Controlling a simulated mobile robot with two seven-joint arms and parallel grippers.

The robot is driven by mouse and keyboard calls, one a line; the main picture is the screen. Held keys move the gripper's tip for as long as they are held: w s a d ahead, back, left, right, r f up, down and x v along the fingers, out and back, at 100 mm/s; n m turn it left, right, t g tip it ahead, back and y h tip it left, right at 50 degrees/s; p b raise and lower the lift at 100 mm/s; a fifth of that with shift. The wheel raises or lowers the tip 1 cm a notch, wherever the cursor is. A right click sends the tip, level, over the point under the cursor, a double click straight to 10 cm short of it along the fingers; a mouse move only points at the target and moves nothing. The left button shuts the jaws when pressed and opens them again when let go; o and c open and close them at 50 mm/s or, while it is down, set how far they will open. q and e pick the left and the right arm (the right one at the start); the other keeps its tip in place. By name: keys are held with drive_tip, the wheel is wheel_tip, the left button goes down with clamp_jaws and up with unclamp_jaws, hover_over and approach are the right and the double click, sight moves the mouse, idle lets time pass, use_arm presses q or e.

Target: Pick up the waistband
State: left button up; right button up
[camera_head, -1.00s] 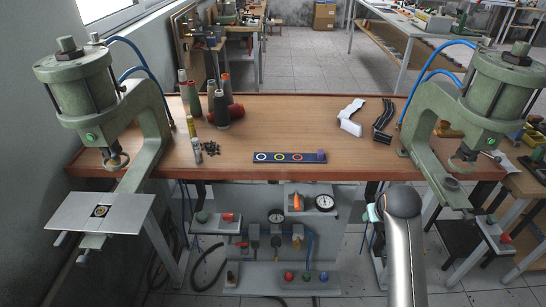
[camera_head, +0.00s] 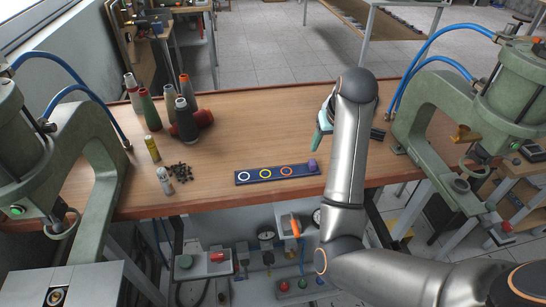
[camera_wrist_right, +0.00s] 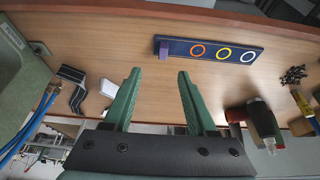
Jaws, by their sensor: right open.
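My right gripper (camera_wrist_right: 158,74) is open and empty, with green fingers, above the table. In the wrist view both strips lie left of its fingers. In the head view the gripper (camera_head: 325,120) is partly covered by my arm. My left gripper is not in view.
A blue board with coloured rings (camera_head: 278,173) and a purple block (camera_head: 312,167) lies near the table's front edge. Thread spools (camera_head: 187,118) stand at the left. A green press (camera_head: 478,108) stands at the right. The table middle (camera_head: 255,125) is clear.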

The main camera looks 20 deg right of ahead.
hover_over(313, 162)
drive_tip(key=s, duration=0.3)
wheel_tip(313, 162, down, 6)
drive_tip(key=shift+a+f, duration=0.1)
drive_tip(key=shift+w+a+x, duration=0.15)
drive_tip(key=shift+x, duration=1.25)
drive_tip(key=shift+w+a+x, duration=0.15)
drive_tip(key=shift+x, duration=1.25)
drive_tip(key=shift+c, duration=0.4)
clamp_jaws()
